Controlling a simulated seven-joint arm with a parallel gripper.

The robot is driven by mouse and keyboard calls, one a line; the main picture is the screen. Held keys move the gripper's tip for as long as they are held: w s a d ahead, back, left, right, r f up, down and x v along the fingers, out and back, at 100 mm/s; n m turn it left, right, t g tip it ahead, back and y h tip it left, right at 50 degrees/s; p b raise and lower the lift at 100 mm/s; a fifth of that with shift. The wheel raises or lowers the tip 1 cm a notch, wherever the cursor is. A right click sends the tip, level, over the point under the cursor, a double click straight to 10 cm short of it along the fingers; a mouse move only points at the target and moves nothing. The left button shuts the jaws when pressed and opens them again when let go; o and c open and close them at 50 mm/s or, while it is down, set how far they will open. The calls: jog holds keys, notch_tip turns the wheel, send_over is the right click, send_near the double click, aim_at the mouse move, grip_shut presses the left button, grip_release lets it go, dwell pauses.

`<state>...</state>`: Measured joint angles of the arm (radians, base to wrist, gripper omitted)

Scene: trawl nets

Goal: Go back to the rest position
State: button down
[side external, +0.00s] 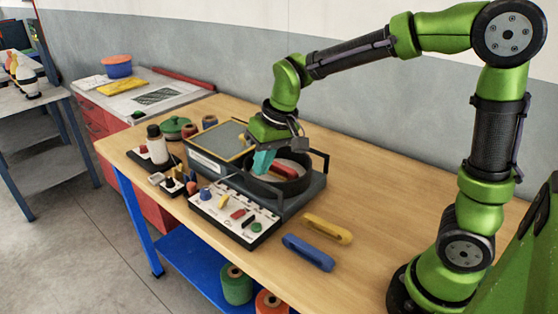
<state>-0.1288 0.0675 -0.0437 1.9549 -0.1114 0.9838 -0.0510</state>
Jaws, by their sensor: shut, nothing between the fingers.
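My gripper (263,163) is at the end of the green arm, pointing down, with teal fingers that are shut and hold nothing. It is over the left part of a round dark ring-shaped holder (294,187) on a dark base. A red piece (285,170) lies inside the ring. From this view I cannot tell whether the fingertips touch the ring or hang just above it.
Left of the ring is a box with a grey top panel (215,142). In front is a white board with coloured pieces (233,211). A yellow handle (328,229) and a blue handle (308,252) lie on the wooden table (370,200). The table's right side is mostly clear.

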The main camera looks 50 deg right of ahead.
jog(key=s+d+r+t, duration=0.1)
jog(key=s+r+t, duration=0.1)
jog(key=s, duration=0.6)
jog(key=s+d+r+m+t, duration=0.1)
jog(key=s+r+t, duration=0.1)
jog(key=s, duration=0.5)
jog(key=shift+s+d+r+m+y, duration=0.15)
jog(key=shift+s+r+m+y, duration=0.2)
jog(key=shift+r, duration=0.3)
